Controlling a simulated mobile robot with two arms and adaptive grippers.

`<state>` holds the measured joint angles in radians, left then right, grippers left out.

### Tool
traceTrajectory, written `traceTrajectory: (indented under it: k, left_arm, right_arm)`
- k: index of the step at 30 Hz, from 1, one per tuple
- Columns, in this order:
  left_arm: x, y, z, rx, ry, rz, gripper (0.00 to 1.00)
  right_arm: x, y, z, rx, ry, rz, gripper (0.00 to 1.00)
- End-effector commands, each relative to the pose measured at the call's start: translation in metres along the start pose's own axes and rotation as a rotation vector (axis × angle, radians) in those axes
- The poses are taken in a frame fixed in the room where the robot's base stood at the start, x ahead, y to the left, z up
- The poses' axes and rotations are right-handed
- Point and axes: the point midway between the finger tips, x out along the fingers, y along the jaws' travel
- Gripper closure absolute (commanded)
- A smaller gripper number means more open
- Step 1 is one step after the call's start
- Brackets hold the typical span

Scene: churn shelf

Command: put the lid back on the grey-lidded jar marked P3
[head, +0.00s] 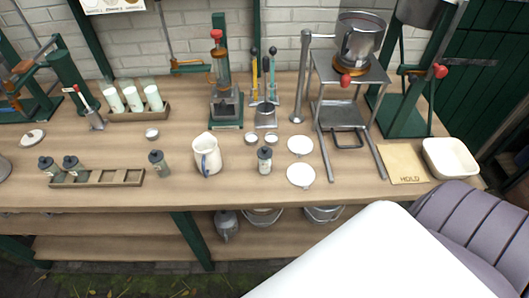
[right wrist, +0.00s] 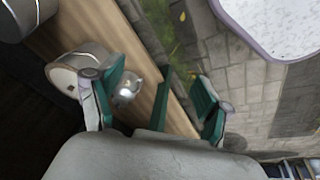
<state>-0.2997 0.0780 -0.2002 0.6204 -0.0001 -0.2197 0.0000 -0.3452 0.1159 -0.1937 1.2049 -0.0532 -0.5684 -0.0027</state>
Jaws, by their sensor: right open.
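Several small glass jars with dark grey tops stand on the wooden bench in the head view. One jar (head: 264,160) is right of centre, one (head: 158,163) is left of the white jug, and two (head: 47,166) (head: 72,165) are at the left end of a wooden rack. Their marks are too small to read, so I cannot tell which is P3. No loose grey lid is clearly recognisable. My right gripper (right wrist: 160,100) shows in the right wrist view, its green fingers wide apart, with no jar between them. My left gripper is out of view.
A white jug (head: 207,155), two pale discs (head: 301,145) (head: 301,175), small pale round pieces (head: 251,138) and the wooden rack (head: 122,178) occupy the bench. A metal stand (head: 345,70) is at the back right. A "HOLD" board (head: 403,160) lies beside a white tub (head: 450,159).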

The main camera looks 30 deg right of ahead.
Motion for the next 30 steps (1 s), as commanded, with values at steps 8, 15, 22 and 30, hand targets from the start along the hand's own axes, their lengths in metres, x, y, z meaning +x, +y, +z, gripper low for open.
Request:
traceTrajectory:
  k: [8,15,22,30]
  left_arm:
    - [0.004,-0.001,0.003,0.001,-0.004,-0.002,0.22]
    - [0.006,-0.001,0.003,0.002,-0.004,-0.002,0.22]
    - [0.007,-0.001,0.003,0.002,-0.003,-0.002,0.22]
    - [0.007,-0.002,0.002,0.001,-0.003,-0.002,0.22]
  right_arm:
    - [-0.118,0.031,-0.136,-0.030,0.180,0.081,0.21]
    - [-0.210,0.049,-0.197,-0.052,0.322,0.154,0.21]
    - [-0.300,0.076,-0.300,-0.204,0.681,0.342,0.21]
    - [-0.415,0.060,-0.422,-0.607,1.233,0.627,0.21]
